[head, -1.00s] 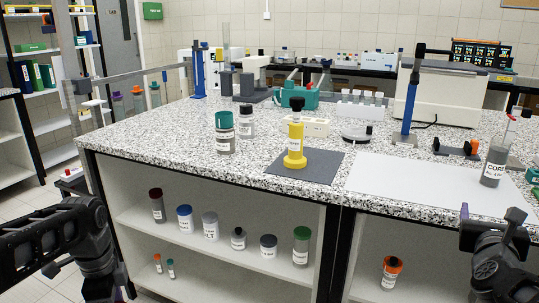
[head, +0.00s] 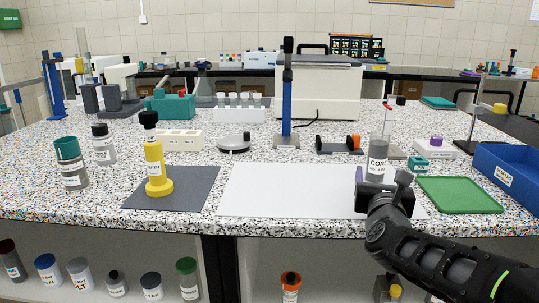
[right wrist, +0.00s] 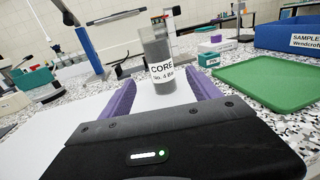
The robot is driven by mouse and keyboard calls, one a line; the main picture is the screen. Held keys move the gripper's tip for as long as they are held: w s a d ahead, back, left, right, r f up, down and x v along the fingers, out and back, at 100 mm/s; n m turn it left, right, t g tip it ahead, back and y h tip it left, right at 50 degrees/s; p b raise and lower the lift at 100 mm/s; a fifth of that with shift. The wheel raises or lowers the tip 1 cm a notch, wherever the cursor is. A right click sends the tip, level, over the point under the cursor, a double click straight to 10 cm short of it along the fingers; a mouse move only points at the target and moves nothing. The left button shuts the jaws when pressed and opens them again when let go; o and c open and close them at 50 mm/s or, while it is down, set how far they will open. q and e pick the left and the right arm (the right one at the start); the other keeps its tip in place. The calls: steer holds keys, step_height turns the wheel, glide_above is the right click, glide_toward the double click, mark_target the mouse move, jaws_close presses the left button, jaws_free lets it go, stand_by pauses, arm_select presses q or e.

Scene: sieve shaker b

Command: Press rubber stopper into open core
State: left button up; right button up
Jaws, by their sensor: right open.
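The core (head: 377,160) is a grey cylinder labelled CORE, standing upright at the right part of the white sheet. It also shows in the right wrist view (right wrist: 160,62), where its upper end looks partly clear. My right gripper (head: 385,185) is just in front of it. Its purple fingers (right wrist: 160,95) are open on either side of the core's lower part, and I see no contact. A small purple piece (head: 436,141) sits on a white block (head: 433,151) behind and right of the core; I cannot tell whether it is the rubber stopper. My left gripper is out of view.
A green tray (head: 459,195) and a blue bin (head: 510,174) lie right of the core. A black and orange holder (head: 338,144) and a blue-post stand (head: 287,110) are behind. A yellow black-topped piece (head: 154,165) stands on a dark mat (head: 195,190). The white sheet's (head: 285,188) middle is clear.

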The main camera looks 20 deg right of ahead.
mark_target(377, 165)
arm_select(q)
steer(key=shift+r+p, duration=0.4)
arm_select(e)
steer(key=shift+x, duration=3.45)
steer(key=shift+d, duration=0.1)
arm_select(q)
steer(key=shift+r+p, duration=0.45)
arm_select(e)
steer(key=shift+f+x, duration=0.2)
steer(key=shift+x, duration=2.3)
jaws_close()
